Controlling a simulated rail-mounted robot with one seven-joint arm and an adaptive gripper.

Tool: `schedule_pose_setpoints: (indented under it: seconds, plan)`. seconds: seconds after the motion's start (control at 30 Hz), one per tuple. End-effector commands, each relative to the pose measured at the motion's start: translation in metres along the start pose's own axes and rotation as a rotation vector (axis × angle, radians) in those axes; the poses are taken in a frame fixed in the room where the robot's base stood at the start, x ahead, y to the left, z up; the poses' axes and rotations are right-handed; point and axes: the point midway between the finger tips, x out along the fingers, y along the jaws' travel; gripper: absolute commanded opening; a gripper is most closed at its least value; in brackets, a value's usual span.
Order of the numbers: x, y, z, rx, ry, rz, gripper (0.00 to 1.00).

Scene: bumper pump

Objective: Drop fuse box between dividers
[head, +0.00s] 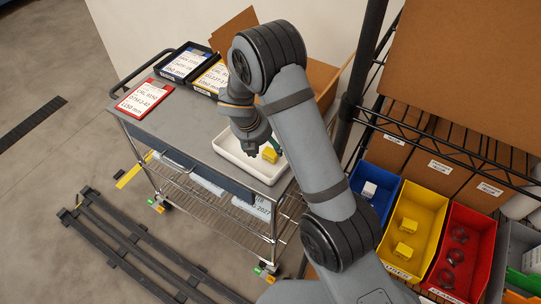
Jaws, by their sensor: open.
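A small yellow block (270,154), perhaps the fuse box, lies in a white tray (228,153) on the cart's top. My gripper (261,147) is over the tray, pointing down close to the yellow block, with its fingers open. My arm and gripper partly hide the tray; whether the fingers touch the block cannot be told. Similar yellow blocks (405,251) lie in a yellow bin (429,199) on the rack at the right. I cannot make out any dividers for certain.
The grey cart (185,122) carries a red-edged label board (140,98) and black labelled bins (182,63). An open cardboard box stands behind my arm. Blue (382,177) and red (471,223) bins flank the yellow one. Dark rails (120,243) lie on the floor.

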Motion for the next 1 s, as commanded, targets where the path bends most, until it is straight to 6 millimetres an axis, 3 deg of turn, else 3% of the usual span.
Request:
schedule_pose_setpoints:
  seconds: [0.4, 0.67, 1.0]
  plan:
    - [0.051, -0.001, 0.0, 0.001, 0.001, -0.002, 0.61]
    - [0.054, -0.001, 0.0, 0.002, 0.001, 0.0, 0.61]
    - [0.053, -0.001, 0.0, 0.001, 0.001, 0.0, 0.42]
